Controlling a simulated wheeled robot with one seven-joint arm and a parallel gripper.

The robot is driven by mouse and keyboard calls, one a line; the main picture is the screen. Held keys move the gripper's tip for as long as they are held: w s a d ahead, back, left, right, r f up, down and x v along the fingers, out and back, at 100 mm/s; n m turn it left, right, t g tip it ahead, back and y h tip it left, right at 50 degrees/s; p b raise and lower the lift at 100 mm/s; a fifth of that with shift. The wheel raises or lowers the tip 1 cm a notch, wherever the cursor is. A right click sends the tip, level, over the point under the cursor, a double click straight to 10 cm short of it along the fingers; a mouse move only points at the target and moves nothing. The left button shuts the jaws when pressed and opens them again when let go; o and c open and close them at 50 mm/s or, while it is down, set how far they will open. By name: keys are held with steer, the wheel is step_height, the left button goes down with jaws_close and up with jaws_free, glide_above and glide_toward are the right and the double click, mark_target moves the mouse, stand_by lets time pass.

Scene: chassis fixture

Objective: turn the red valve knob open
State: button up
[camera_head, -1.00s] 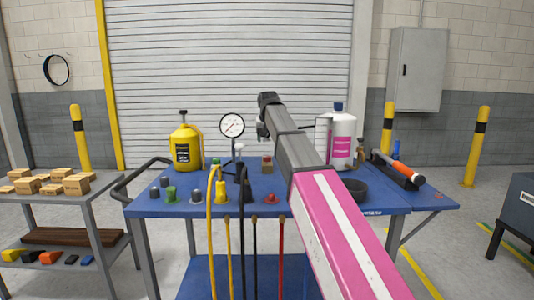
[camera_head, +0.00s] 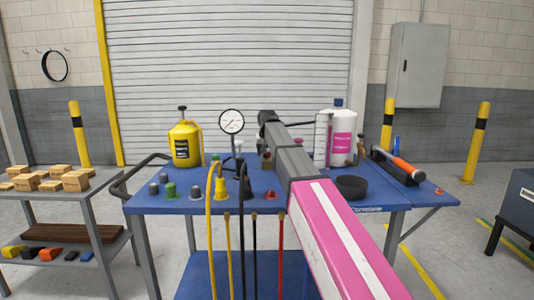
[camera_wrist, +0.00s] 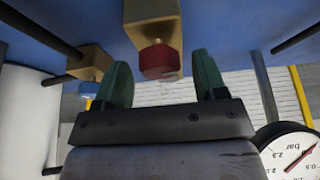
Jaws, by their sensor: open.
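In the wrist view a red valve knob (camera_wrist: 160,62) sits at the end of a brass valve body (camera_wrist: 152,22), which is fixed to a blue surface. My gripper (camera_wrist: 164,82) is open, with one green finger on each side of the knob in the picture. The knob shows in the gap, near the fingertips; I see no clear contact. In the head view my arm reaches over the blue cart (camera_head: 320,204), and its far link hides my gripper and most of the area behind it.
A second brass valve (camera_wrist: 88,62) with a blue knob (camera_wrist: 88,89) is left of the fingers. The pressure gauge (camera_wrist: 290,155) is close at lower right; it also stands on the cart (camera_head: 231,122). A yellow can (camera_head: 185,142) and white bottle (camera_head: 342,138) flank the arm.

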steer(key=c, duration=0.9)
steer(key=shift+n, duration=0.3)
steer(key=n+y, duration=0.1)
steer(key=n, duration=0.2)
steer(key=shift+d+n+y, duration=0.1)
steer(key=shift+n+y, duration=0.2)
steer(key=shift+n, duration=0.1)
steer(key=n, duration=0.2)
steer(key=n+g+y, duration=0.1)
steer(key=n, duration=0.1)
steer(key=shift+w+y, duration=0.15)
steer(key=shift+y, duration=0.15)
steer(key=n, duration=0.2)
steer(key=n+g+y, duration=0.1)
steer(key=n, duration=0.2)
steer(key=shift+w+d+g, duration=0.1)
steer(key=shift+g, duration=0.2)
steer(key=shift+n+g, duration=0.9)
steer(key=shift+n, duration=1.4)
